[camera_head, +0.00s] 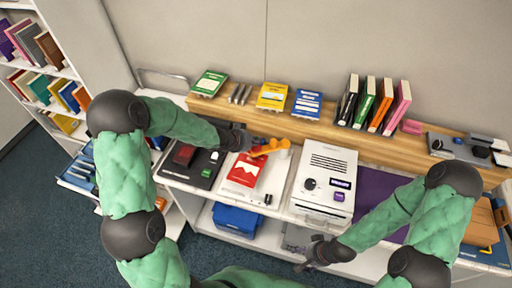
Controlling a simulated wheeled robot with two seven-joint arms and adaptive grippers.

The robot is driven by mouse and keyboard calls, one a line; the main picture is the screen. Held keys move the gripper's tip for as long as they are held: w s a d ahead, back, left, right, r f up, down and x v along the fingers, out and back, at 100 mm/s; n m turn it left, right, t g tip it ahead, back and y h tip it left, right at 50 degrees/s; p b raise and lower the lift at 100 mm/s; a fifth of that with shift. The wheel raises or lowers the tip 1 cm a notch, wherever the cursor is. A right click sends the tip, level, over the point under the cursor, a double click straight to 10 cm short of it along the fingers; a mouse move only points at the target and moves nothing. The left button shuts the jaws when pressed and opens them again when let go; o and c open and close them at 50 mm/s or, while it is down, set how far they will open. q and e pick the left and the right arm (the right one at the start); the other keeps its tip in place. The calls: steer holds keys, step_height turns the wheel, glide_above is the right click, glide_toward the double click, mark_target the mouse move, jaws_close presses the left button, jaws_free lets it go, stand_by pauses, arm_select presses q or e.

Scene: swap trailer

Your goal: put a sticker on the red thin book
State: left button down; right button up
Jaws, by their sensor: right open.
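A thin red book with a white mark (246,170) lies on a white surface on the counter, left of the white machine. My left gripper (246,143) is above the book's far edge, right beside an orange and yellow object (272,147). I cannot tell whether the gripper holds that object or only sits next to it, and its fingers are too small to make out. My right gripper (304,262) is open and empty, low in front of the white machine. I cannot make out a separate sticker.
A black tray with a dark red item (184,155) lies to the left. Several upright books (367,108) and flat packs (272,97) stand on the wooden shelf behind. A blue bin (236,220) is below.

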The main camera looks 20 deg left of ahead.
mark_target(254, 148)
arm_select(q)
steer(key=shift+f, duration=0.35)
steer(key=shift+f+b, duration=0.65)
steer(key=shift+f, duration=0.05)
stand_by(0.9)
steer(key=shift+r, duration=0.1)
steer(key=shift+r+p, duration=1.1)
steer(key=shift+p, duration=0.15)
step_height(254, 148, up, 5)
steer(key=p, duration=0.5)
steer(key=shift+f, duration=0.1)
stand_by(0.6)
